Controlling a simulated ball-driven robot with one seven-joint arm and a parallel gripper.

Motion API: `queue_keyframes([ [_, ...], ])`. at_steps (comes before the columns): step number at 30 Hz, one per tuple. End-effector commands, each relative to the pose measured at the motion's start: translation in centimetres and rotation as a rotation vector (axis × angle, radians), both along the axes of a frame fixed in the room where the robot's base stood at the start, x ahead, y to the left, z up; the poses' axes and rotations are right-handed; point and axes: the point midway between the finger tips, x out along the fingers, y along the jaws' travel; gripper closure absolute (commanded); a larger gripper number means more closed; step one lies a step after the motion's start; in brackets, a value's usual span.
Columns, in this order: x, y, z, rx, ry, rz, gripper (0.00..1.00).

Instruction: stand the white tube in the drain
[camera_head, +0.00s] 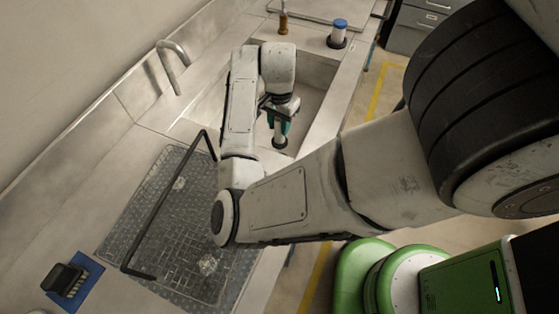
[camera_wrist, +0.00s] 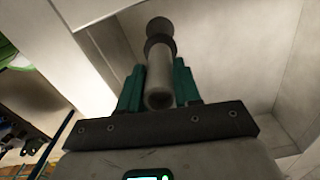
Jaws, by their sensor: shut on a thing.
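My gripper (camera_head: 279,121) is over the sink basin (camera_head: 312,103) in the head view, with its teal fingers pointing down. It is shut on the white tube (camera_head: 280,140), whose lower part shows below the fingers. In the wrist view, the teal fingers of my gripper (camera_wrist: 159,88) press on both sides of the tube (camera_wrist: 159,72). The tube is pale grey-white there, with a dark ring near its far end. The drain cannot be made out; my arm and the tube cover part of the basin. I cannot tell whether the tube's far end touches the basin floor.
A curved faucet (camera_head: 172,65) stands at the back left of the basin. A dark bar frame (camera_head: 165,205) lies over the textured metal mat (camera_head: 130,205). A blue-capped container (camera_head: 338,34) and a brown bottle (camera_head: 283,20) stand beyond the basin. A black object (camera_head: 64,279) sits on a blue pad.

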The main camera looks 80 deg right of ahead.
Motion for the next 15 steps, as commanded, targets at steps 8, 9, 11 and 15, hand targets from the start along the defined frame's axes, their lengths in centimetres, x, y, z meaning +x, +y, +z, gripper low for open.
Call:
queue_keyframes([
  [8,0.0,0.1,-4.4,0.003,0.002,0.002,1.0],
  [9,0.0,0.1,-5.0,0.003,0.001,0.002,1.0],
  [11,0.0,0.0,-5.7,0.002,0.001,0.002,1.0],
  [15,0.0,0.0,-6.8,0.002,0.001,0.001,1.0],
])
